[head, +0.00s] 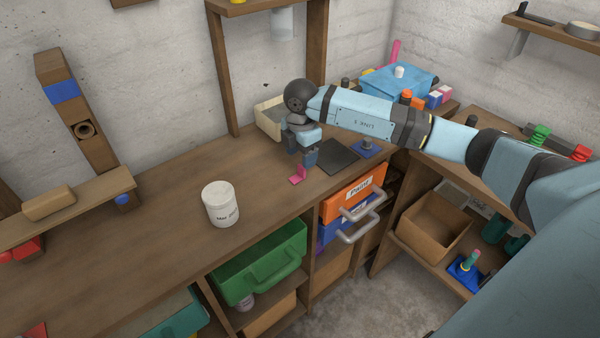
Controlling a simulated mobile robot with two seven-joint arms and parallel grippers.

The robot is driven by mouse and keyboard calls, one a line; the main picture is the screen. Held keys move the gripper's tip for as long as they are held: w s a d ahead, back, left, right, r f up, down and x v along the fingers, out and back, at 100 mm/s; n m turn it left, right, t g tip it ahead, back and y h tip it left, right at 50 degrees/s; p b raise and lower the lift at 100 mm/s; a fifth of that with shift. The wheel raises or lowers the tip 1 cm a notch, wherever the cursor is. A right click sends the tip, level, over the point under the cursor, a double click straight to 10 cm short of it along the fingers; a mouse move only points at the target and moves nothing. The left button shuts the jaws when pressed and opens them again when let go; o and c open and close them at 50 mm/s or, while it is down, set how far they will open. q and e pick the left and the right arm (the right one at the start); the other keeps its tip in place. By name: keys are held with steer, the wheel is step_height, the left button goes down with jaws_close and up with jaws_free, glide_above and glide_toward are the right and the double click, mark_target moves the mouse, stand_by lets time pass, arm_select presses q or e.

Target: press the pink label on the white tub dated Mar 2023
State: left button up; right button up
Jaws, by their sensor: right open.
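The white tub (221,207) stands upright on the wooden bench, left of centre, with small dark print on its front that looks like a date but is hard to read. A small bent pink piece (297,177), which looks like the pink label, is on the bench near its front edge, right of the tub. My right gripper (302,158) points down just above and behind the pink piece, with its fingers apart. I cannot tell whether a finger touches the piece. My left gripper is out of view.
A dark flat mat (338,157) lies right of the gripper, and a cream bin (270,118) stands behind it. Orange (352,197) and green (258,262) drawers sit below the bench front. The bench between tub and gripper is clear.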

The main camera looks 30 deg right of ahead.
mark_target(300, 167)
steer(key=shift+a+f, duration=0.1)
steer(key=shift+f, duration=2.55)
jaws_close()
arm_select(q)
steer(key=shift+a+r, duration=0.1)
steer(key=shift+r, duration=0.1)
arm_select(e)
steer(key=shift+r, duration=0.15)
